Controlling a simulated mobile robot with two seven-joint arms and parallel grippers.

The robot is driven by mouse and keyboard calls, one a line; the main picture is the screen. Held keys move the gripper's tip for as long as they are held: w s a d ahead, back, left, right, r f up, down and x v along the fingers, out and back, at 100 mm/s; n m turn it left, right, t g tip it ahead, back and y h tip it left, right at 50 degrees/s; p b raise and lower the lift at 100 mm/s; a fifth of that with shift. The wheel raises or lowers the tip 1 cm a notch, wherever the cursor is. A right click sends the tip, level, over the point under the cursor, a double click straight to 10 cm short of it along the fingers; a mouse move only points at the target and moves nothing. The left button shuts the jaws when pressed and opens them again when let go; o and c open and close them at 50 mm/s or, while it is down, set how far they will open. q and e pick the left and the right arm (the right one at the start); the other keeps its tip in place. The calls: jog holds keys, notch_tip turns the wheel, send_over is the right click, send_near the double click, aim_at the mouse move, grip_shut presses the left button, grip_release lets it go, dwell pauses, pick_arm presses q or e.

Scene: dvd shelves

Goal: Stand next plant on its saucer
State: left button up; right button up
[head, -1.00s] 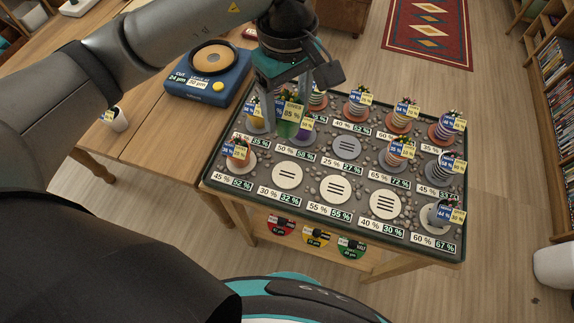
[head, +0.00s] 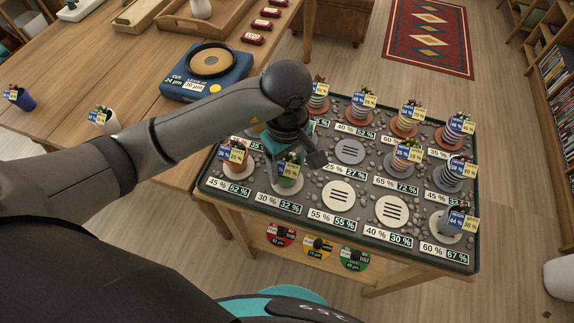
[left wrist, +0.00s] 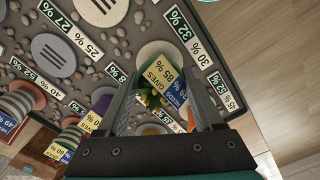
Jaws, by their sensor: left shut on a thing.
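My left gripper (head: 285,160) is shut on a green pot (head: 289,181) with a small leafy plant and blue and yellow tags. It holds the pot upright over the cream saucer (head: 276,187) by the 30 % and 32 % labels, in the front row. I cannot tell whether the pot touches the saucer. In the left wrist view the plant's tags (left wrist: 164,78) stand between the two fingers, one reading "gives 85 %", with the saucer (left wrist: 150,47) just beyond. The fingertips are partly hidden in the head view. My right gripper is not in view.
An orange pot (head: 236,157) stands close at left on its saucer. Striped and other pots fill several saucers behind and right. Bare saucers (head: 338,194) (head: 391,210) lie to the right. A white pot (head: 105,121) and a blue pot (head: 22,99) stand on the wooden table.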

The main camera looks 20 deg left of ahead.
aim_at(287, 165)
pick_arm(q)
jog(key=shift+f, duration=0.3)
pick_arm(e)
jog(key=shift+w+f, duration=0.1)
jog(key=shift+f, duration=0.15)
pick_arm(q)
jog(key=o, duration=1.5)
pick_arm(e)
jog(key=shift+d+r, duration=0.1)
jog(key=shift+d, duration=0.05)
pick_arm(q)
jog(key=shift+o, duration=0.2)
jog(key=shift+r, duration=0.15)
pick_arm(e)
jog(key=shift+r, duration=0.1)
pick_arm(q)
jog(key=shift+r, duration=0.35)
notch_tip(287, 165, up, 5)
jog(key=shift+w+r+p, duration=0.1)
jog(key=shift+r+p, duration=0.05)
jog(key=shift+p, duration=0.65)
notch_tip(287, 165, up, 6)
jog(key=p, duration=0.1)
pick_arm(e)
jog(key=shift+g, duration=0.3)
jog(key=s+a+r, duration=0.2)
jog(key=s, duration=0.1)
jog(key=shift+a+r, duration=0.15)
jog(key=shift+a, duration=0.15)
